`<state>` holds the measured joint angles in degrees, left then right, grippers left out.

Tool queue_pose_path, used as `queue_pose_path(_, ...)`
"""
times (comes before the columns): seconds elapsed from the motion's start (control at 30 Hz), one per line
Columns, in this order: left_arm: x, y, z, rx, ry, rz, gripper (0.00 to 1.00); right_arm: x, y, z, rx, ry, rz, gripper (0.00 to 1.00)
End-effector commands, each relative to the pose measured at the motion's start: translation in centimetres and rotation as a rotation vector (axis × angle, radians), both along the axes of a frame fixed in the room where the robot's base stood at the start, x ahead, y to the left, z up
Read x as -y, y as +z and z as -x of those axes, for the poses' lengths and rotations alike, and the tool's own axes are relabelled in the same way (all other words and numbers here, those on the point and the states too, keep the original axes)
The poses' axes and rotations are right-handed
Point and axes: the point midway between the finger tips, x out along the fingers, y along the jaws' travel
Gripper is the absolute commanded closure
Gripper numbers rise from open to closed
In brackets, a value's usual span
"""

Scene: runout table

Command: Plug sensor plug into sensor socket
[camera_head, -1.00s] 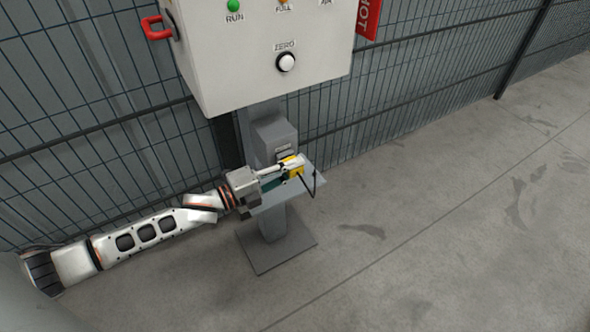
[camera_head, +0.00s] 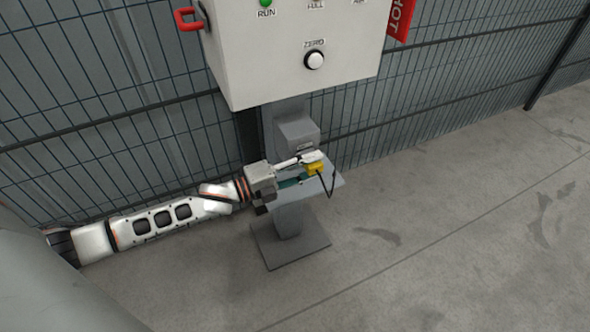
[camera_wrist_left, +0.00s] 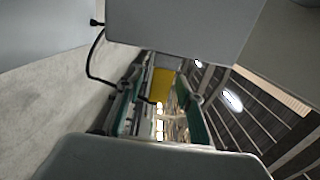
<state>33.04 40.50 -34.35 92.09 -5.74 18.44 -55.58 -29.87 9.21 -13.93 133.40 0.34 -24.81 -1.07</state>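The yellow sensor plug (camera_head: 315,168) is between the fingertips of my left gripper (camera_head: 308,169), which looks shut on it. A black cable hangs from the plug. In the left wrist view the yellow plug (camera_wrist_left: 162,85) shows between the two green-sided fingers (camera_wrist_left: 160,105). The plug is in front of a grey block (camera_head: 297,133) on the pedestal, above the small shelf. The sensor socket itself cannot be made out; the fingers hide the lower face of the block. Whether plug and block touch cannot be told. My right gripper is not in view.
A small grey shelf (camera_head: 334,184) juts from the pedestal, whose base plate (camera_head: 290,252) stands on the floor. A large control box (camera_head: 290,75) with a white ZERO knob (camera_head: 314,60) hangs above. A mesh fence (camera_head: 100,110) runs behind. The floor to the right is clear.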

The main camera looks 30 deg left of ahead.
Motion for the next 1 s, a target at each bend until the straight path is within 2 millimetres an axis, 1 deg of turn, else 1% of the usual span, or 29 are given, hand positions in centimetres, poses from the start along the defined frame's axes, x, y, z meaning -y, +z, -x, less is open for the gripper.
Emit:
queue_pose_path(0.17,-1.6,-0.2,2.2,-0.004,0.0,-0.003,0.63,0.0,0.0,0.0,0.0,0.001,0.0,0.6)
queue_pose_path(0.4,-4.4,-0.2,5.8,-0.003,0.0,-0.002,0.63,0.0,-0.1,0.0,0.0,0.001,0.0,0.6)
queue_pose_path(0.6,-6.1,-0.1,7.9,-0.002,0.0,-0.002,0.63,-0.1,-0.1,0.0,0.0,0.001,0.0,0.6)
queue_pose_path(0.73,-6.7,-0.1,8.7,-0.001,0.0,-0.001,0.63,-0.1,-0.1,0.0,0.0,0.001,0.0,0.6)
queue_pose_path(1.0,-7.1,0.0,9.0,0.001,0.0,-0.002,0.63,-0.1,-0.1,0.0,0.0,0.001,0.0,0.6)
